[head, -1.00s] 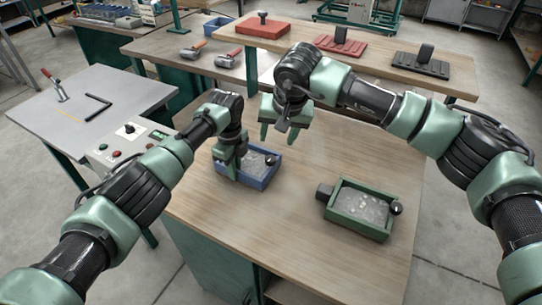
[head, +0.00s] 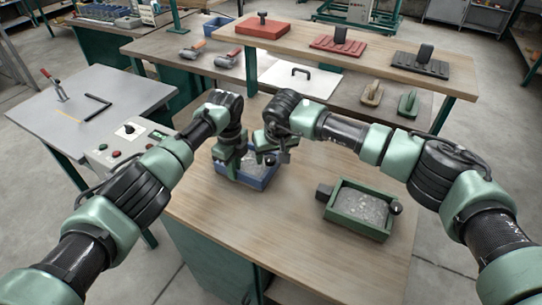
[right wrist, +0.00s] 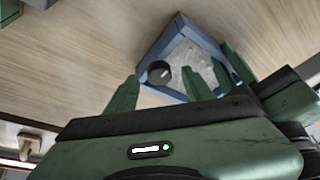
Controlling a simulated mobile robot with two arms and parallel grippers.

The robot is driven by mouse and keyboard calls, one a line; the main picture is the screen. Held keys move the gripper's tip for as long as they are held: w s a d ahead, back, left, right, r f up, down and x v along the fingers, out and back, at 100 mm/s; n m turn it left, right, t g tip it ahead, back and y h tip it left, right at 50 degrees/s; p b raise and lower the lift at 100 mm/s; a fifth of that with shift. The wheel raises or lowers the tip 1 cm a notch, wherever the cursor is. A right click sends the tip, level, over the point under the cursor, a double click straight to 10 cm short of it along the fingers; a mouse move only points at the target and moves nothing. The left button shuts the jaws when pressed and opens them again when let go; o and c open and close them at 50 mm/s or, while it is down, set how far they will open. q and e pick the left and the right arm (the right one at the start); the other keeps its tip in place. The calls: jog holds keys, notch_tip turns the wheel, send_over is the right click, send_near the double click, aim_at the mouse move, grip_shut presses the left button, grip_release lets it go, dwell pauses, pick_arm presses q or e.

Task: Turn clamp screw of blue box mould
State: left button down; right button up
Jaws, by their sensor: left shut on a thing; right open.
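The blue box mould (head: 262,181) holds grey material and stands on the wooden table, left of the green mould. Its black round clamp screw knob (right wrist: 158,72) shows clearly in the right wrist view, at the mould's edge (right wrist: 157,42). My left gripper (head: 232,166) is shut on the blue mould's left side in the head view; its fingertips are partly hidden. My right gripper (head: 273,153) is open above the mould's knob side. In the right wrist view its spread fingers (right wrist: 172,78) point toward the mould, with the knob between them. Contact with the knob cannot be told.
A green box mould (head: 362,222) with a black knob stands to the right. Behind are a white board (head: 300,76) and two hand floats (head: 372,94), beneath a raised shelf (head: 385,68). The wooden table is bare in front.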

jog(key=shift+w+f, duration=0.2)
jog(key=shift+f, duration=0.25)
grip_shut()
jog(key=shift+a+m+h, duration=0.1)
jog(key=shift+m+h, duration=0.5)
jog(key=shift+m, duration=0.95)
jog(key=shift+a+m+h, duration=0.1)
jog(key=shift+m+h, duration=0.5)
jog(key=shift+m, duration=0.95)
grip_release()
